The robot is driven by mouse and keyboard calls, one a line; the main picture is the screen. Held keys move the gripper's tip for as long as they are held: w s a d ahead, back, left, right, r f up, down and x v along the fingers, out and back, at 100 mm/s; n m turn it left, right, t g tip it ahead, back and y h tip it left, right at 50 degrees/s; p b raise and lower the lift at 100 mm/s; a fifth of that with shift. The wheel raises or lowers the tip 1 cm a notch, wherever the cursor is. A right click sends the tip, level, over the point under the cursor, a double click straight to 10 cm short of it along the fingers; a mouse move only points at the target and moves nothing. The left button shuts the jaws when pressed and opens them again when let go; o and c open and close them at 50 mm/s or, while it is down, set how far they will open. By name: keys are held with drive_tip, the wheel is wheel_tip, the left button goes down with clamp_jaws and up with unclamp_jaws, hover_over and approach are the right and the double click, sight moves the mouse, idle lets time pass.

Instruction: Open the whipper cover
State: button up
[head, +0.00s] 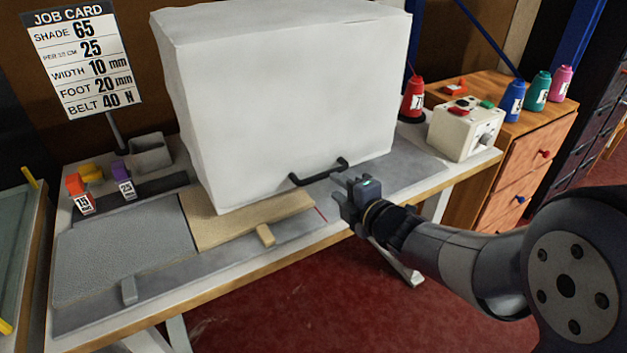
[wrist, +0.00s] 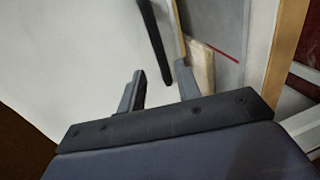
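The whipper cover (head: 285,90) is a large white box-shaped hood standing on the table, its lower edge down at the table. A black bar handle (head: 320,172) is fixed low on its front face. My gripper (head: 349,186) is just right of and in front of the handle, apart from it. In the wrist view my gripper (wrist: 158,85) has its two fingers spread with a gap and nothing between them. The black handle (wrist: 154,42) lies beyond the fingertips there, in front of the white cover (wrist: 70,60). What is under the cover is hidden.
A white control box (head: 465,128) with buttons and a dial stands right of the cover. Thread cones, including a red one (head: 412,100), stand nearby. A beige board (head: 240,222) and grey plate (head: 125,255) lie at the front left. A job card (head: 82,62) stands behind.

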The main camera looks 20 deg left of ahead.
sight(324, 177)
drive_tip(key=x, duration=0.7)
drive_tip(key=shift+w+a+f, duration=0.1)
drive_tip(key=shift+w+a, duration=0.1)
drive_tip(key=shift+w, duration=0.1)
clamp_jaws()
